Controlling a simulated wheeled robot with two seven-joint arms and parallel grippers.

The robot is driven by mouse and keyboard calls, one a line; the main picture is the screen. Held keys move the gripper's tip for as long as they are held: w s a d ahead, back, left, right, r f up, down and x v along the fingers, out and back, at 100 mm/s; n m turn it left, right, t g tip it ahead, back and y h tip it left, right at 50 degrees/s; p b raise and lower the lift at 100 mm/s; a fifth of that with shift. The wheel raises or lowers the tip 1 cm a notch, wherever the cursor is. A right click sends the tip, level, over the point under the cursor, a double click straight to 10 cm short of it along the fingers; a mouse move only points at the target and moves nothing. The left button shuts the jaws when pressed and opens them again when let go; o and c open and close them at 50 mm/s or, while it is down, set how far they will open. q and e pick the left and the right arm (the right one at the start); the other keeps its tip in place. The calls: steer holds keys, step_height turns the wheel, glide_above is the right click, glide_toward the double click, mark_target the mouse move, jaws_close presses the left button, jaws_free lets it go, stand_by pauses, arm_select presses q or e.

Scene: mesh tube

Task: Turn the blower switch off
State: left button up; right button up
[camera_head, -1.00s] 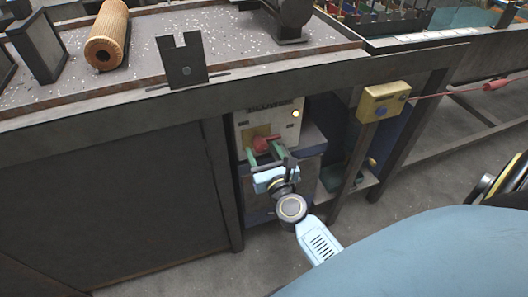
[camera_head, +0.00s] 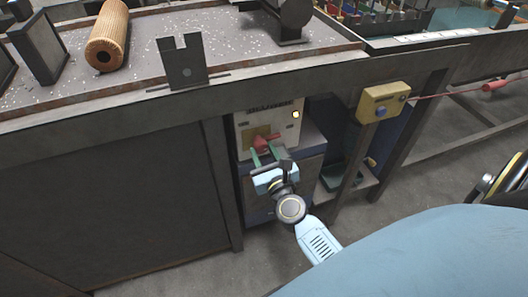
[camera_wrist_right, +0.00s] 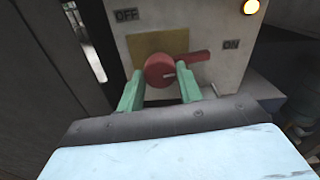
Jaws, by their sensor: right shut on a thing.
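The blower switch is a red rotary knob (camera_head: 265,140) on the front of a pale control box (camera_head: 285,120) under the bench. In the right wrist view the knob (camera_wrist_right: 166,70) has its lever pointing right, towards the ON label (camera_wrist_right: 231,44). The OFF label (camera_wrist_right: 126,15) is at upper left. A lamp (camera_head: 296,114) on the box glows yellow. My right gripper (camera_head: 264,154) has its green fingers on either side of the knob, shut on it; they also show in the wrist view (camera_wrist_right: 160,74). My left gripper is not in view.
The bench's metal edge (camera_head: 150,112) overhangs the box. A dark post (camera_head: 222,170) stands just left of it. A yellow button box (camera_head: 383,101) on a post stands to the right.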

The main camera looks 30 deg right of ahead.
steer(key=shift+n+p, duration=0.3)
steer(key=shift+n, duration=0.5)
steer(key=n+p, duration=0.3)
steer(key=n, duration=0.4)
steer(key=shift+r, duration=0.1)
steer(key=n+p, duration=0.3)
steer(key=n, duration=0.3)
steer(key=shift+n, duration=0.4)
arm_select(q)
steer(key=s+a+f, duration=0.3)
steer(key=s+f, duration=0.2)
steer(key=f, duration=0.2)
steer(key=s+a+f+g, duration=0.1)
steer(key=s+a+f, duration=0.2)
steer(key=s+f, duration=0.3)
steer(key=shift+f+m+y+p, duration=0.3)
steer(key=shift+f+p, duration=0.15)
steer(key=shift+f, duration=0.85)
arm_select(e)
steer(key=shift+n, duration=0.7)
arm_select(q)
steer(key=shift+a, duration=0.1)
arm_select(e)
steer(key=o, duration=1)
steer(key=shift+s, duration=0.1)
